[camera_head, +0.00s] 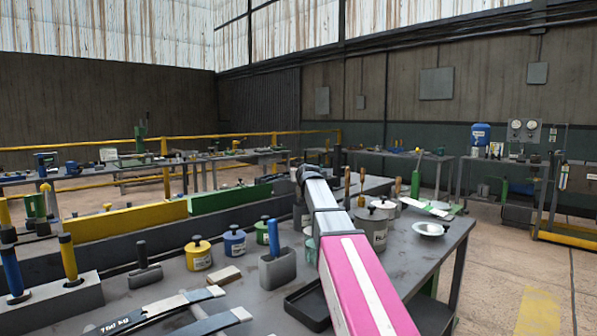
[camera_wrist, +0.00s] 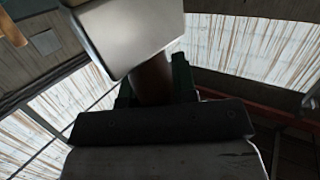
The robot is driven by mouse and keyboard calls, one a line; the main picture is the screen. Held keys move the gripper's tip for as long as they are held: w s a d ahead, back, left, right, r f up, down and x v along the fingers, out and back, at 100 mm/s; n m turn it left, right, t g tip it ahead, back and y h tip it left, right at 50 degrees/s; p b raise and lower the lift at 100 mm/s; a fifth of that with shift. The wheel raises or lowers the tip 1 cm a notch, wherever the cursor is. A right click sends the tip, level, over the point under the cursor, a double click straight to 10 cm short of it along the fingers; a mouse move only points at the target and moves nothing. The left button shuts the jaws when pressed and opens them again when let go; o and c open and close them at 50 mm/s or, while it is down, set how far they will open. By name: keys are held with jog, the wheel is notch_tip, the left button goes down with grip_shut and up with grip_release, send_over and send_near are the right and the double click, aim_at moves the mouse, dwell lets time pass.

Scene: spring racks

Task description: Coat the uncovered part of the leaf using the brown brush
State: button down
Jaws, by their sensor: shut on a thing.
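My gripper (camera_wrist: 152,88), with dark green fingers, is shut on the brown handle of a brush (camera_wrist: 150,82) in the wrist view. Its wide pale silver head (camera_wrist: 130,38) fills the top middle; no bristles show. In the head view my silver and pink arm reaches up and away over the bench, and the gripper cannot be made out. A flat pale strip with green on part of it, which looks like the leaf (camera_head: 426,208), lies near the bench's far right edge. It is small there, so the extent of its coating is unclear.
A white bowl (camera_head: 430,229) stands at the bench's right edge. Grey pots (camera_head: 374,230) and several upright brown handles (camera_head: 415,184) stand near my arm. Dark curved spring leaves (camera_head: 150,312) lie at front left. A yellow tin (camera_head: 198,256) and a blue tin (camera_head: 235,242) stand behind.

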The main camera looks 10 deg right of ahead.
aim_at(298, 187)
jog(key=shift+f, duration=2.65)
jog(key=shift+r, duration=0.15)
notch_tip(298, 187, up, 6)
jog(key=shift+r, duration=0.15)
jog(key=shift+r, duration=1.95)
